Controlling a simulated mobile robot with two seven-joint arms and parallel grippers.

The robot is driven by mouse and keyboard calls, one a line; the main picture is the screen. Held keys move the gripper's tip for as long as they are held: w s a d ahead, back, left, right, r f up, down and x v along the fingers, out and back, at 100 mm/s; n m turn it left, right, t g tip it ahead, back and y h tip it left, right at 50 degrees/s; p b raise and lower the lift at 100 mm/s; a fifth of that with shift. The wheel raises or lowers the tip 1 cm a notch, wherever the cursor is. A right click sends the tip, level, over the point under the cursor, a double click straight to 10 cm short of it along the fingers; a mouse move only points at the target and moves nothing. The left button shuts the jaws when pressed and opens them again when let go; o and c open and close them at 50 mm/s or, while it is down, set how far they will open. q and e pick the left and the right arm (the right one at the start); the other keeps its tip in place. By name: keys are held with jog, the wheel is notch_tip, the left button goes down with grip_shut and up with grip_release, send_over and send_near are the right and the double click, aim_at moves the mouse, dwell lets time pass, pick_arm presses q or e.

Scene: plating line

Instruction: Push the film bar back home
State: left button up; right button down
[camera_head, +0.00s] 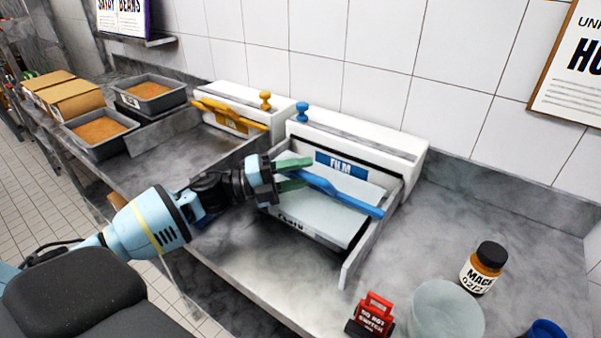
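The film bar (345,196) is a long blue bar lying slantwise across the front of the white film dispenser (372,142), which has a blue FILM label (341,164). Below the bar is a pale, flat surface (318,212). My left gripper (295,174) has green fingertips and is at the bar's left end. Its fingers stand apart, one above and one below that end; I cannot tell whether they touch it. My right gripper is not in view.
A second dispenser (238,97) with a yellow bar (229,113) stands to the left. Sauce pans (100,128) are farther left. A red switch tag (375,313), clear bowl (446,309) and brown jar (484,266) stand at the right. Grey counter between them is clear.

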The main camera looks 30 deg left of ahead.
pick_arm(q)
jog(key=shift+s+a+f, duration=0.15)
jog(key=r+b+v, duration=0.1)
jog(key=v, duration=0.6)
jog(key=shift+f, duration=0.35)
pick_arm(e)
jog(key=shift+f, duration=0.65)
pick_arm(q)
jog(key=shift+s+a, duration=0.1)
jog(key=shift+c, duration=0.2)
